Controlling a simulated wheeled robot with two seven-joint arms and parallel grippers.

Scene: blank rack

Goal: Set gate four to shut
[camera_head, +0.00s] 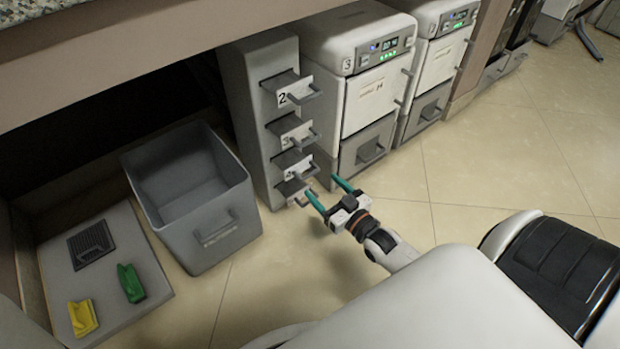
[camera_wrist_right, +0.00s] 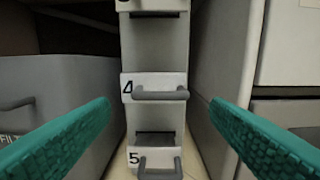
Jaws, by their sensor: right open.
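A narrow grey column (camera_head: 245,130) holds a stack of numbered gates with grey bar handles. Gate four (camera_head: 293,163) is the second from the bottom; its dark top shows, so it seems to stick out from the column. In the right wrist view, gate four's white "4" plate (camera_wrist_right: 153,82) and handle (camera_wrist_right: 160,95) are central. Gate five (camera_wrist_right: 155,158) is below it. My right gripper (camera_head: 321,185) is open, teal fingers spread, in front of the lower gates. In its wrist view the fingers (camera_wrist_right: 160,104) lie either side of gate four's handle, apart from it. My left gripper is out of view.
A grey open bin (camera_head: 218,240) stands left of the column. White cabinets (camera_head: 372,100) with handles stand to its right. A pale board (camera_head: 110,300) carries a green piece (camera_head: 130,283) and a yellow piece (camera_head: 82,318).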

